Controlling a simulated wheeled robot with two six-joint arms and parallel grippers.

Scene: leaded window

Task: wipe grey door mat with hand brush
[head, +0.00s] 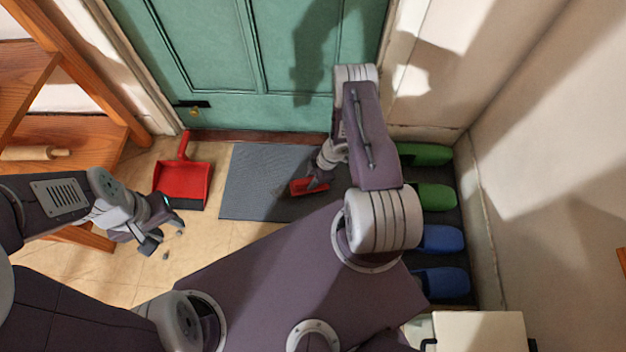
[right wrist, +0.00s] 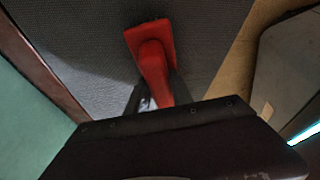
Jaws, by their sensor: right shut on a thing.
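The grey door mat (head: 262,182) lies flat on the floor in front of the green door; it also fills much of the right wrist view (right wrist: 80,40). The red hand brush (head: 302,188) is over the mat's right part. In the right wrist view the brush (right wrist: 150,45) points away from my right gripper (right wrist: 155,95), which is shut on its handle. In the head view my right gripper (head: 318,183) is low over the mat; whether the bristles touch it is hidden. My left gripper (head: 160,232) is open and empty, above the floor left of the mat.
A red dustpan (head: 183,182) lies left of the mat. Small grey bits (head: 166,254) show near my left gripper. Green slippers (head: 430,196) and blue slippers (head: 440,238) stand in a row on a dark strip at the right wall. Wooden shelves (head: 75,130) stand at the left.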

